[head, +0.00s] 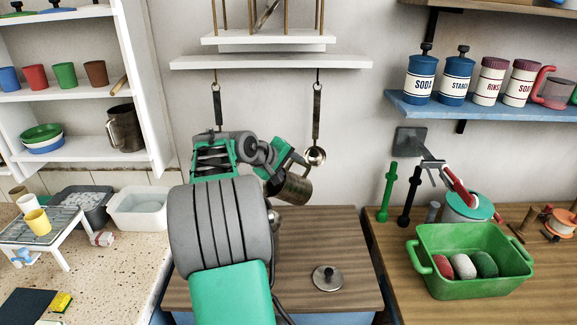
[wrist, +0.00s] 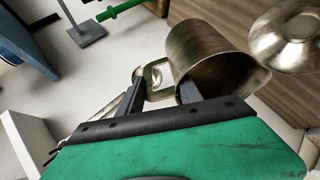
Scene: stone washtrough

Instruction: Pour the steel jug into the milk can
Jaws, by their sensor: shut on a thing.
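The steel jug (head: 294,187) hangs in the air above the wooden counter, tilted, in the head view. My gripper (head: 284,172) is shut on its handle. A small grey metal part (head: 274,219) shows beside my arm below the jug, probably the milk can, mostly hidden by my arm. A round flared metal piece (wrist: 292,38) shows right of the jug in the wrist view, apart from it; it may be the can's top.
A metal lid with a knob (head: 328,279) lies on the wooden counter (head: 335,235). A ladle (head: 315,153) hangs close behind the jug. A green basin (head: 478,285) stands on the right counter. A white shelf (head: 270,63) is above my arm.

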